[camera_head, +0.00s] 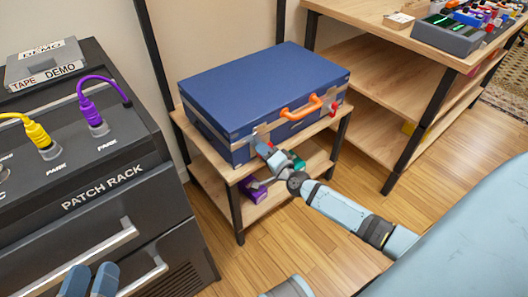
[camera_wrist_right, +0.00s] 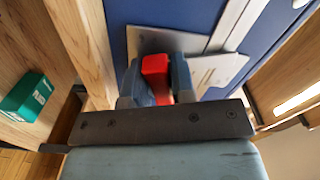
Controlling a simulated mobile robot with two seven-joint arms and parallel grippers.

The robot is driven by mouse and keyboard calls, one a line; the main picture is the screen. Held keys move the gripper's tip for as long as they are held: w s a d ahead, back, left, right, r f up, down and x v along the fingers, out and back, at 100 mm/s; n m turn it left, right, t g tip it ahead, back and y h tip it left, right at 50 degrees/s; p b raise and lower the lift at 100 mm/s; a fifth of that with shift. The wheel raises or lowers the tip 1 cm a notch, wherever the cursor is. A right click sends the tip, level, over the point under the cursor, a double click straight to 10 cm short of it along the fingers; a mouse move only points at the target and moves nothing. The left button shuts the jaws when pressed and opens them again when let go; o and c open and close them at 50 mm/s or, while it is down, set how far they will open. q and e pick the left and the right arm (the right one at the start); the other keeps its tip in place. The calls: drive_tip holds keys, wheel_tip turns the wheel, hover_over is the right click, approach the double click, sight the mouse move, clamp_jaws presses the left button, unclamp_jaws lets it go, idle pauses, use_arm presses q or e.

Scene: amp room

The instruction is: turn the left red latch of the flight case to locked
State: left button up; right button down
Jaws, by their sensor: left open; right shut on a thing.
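The blue flight case (camera_head: 265,80) lies closed on a small wooden shelf stand, with an orange handle (camera_head: 302,107) on its front. My right gripper (camera_head: 264,150) is at the left end of the case's front. In the right wrist view the left red latch (camera_wrist_right: 157,72) sits between its two fingers, which are shut on it, against a metal plate. In the head view the gripper mostly hides that latch. The right red latch (camera_head: 334,107) shows at the other end of the front. My left gripper (camera_head: 90,280) is open and empty, low in front of the patch rack.
The patch rack (camera_head: 95,185) with yellow and purple cables stands at the left. A purple object (camera_head: 252,189) and a green box (camera_wrist_right: 26,97) are on the stand's lower shelf. A wooden shelf unit (camera_head: 370,75) stands at the right. The floor in front is clear.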

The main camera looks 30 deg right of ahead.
drive_tip(key=shift+m, duration=2)
drive_tip(key=c, duration=1)
unclamp_jaws()
drive_tip(key=shift+r, duration=0.1)
